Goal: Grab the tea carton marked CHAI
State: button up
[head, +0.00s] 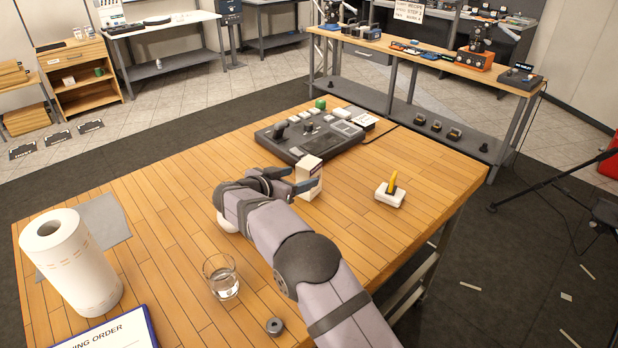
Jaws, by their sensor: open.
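A small pale carton (310,170) stands upright on the wooden table, near the front of the grey control panel. Any word on it is too small to read, so I cannot tell whether it is the CHAI one. My gripper (296,180) is open at the carton's left side, its dark fingers pointing toward it. One finger overlaps the carton's lower front in the picture. I cannot tell whether it touches. The arm hides part of the table below and to the left.
The control panel (300,138) stands just behind the carton. A glass (222,278), a paper towel roll (75,265) and a grey ring (274,326) stand left of my arm. A white block with a yellow piece (390,194) lies to the right. The table's right front is clear.

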jog(key=shift+p+x, duration=1.9)
jog(key=shift+x, duration=1.2)
jog(key=shift+f, duration=0.15)
jog(key=c, duration=1.2)
